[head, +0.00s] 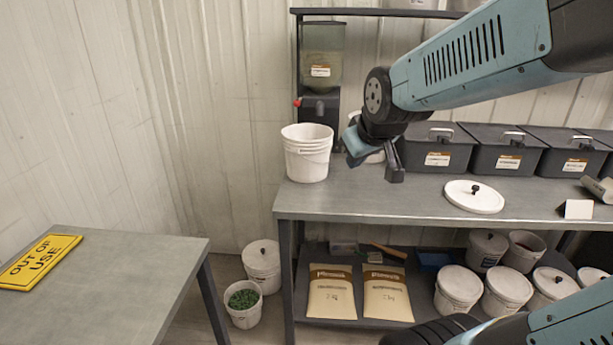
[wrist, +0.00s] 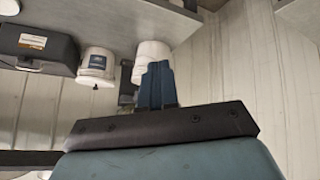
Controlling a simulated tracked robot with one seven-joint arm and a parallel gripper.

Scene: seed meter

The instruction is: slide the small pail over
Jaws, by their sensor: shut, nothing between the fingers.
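A white open pail (head: 307,155) stands upright at the left end of the grey bench (head: 420,205), in front of the seed dispenser (head: 321,65). My gripper (head: 353,147) is just right of the pail, its blue fingers shut and empty. In the head view a narrow gap shows between fingers and pail. In the wrist view, which is upside down, the fingers (wrist: 156,72) overlap the pail (wrist: 150,50) and hide part of it; I cannot tell there whether they touch. The pail's inside is mostly hidden.
A lidded white pail (wrist: 97,63), mostly hidden behind my gripper in the head view, stands near dark bins (head: 435,150). A white lid (head: 473,196) lies on the bench. A green-filled bucket (head: 243,305) is on the floor. A table (head: 130,270) stands left, across a gap.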

